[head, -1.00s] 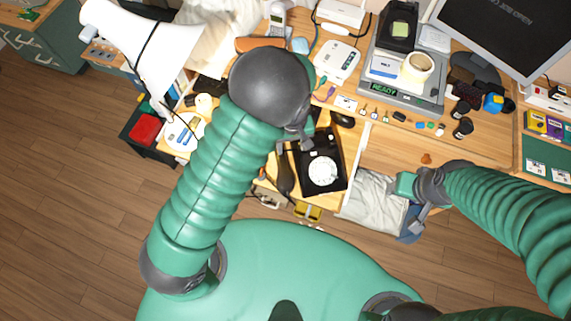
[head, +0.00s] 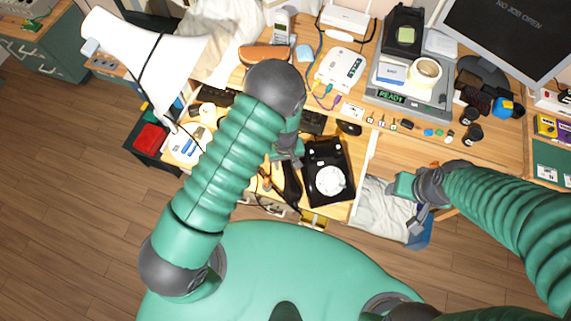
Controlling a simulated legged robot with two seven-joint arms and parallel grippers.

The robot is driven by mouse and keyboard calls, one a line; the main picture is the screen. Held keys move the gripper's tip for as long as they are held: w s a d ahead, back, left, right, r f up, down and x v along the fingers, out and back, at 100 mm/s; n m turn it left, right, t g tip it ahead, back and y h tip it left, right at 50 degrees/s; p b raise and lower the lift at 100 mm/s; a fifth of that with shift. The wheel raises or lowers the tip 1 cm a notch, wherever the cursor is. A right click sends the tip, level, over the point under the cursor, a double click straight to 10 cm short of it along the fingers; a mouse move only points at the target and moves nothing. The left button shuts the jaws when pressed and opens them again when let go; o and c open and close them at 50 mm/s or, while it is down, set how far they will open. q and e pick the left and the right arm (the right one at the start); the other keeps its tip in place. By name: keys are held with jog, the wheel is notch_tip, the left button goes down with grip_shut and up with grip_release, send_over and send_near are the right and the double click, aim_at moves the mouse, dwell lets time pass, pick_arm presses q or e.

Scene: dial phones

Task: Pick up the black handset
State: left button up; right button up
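A black dial phone (head: 329,182) with a pale round dial sits on the wooden desk in the head view. The black handset (head: 291,187) lies along the left side of the phone, apart from the dial. My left gripper (head: 290,160) hangs over the upper end of the handset and hides that end. I cannot tell whether its fingers touch the handset or how far apart they are. My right gripper (head: 420,213) is at the right, over a drawer with pale cloth (head: 378,207), away from the phone. Its finger opening is unclear.
A black mouse (head: 349,128) and dark keyboard (head: 313,123) lie beyond the phone. A grey device with a cup (head: 426,71) stands at the back right, near a monitor (head: 510,35). Small items line the desk middle.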

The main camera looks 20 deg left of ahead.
pick_arm(q)
jog(key=c, duration=0.5)
jog(key=shift+d, duration=0.25)
grip_shut()
jog(key=shift+a+r, duration=0.1)
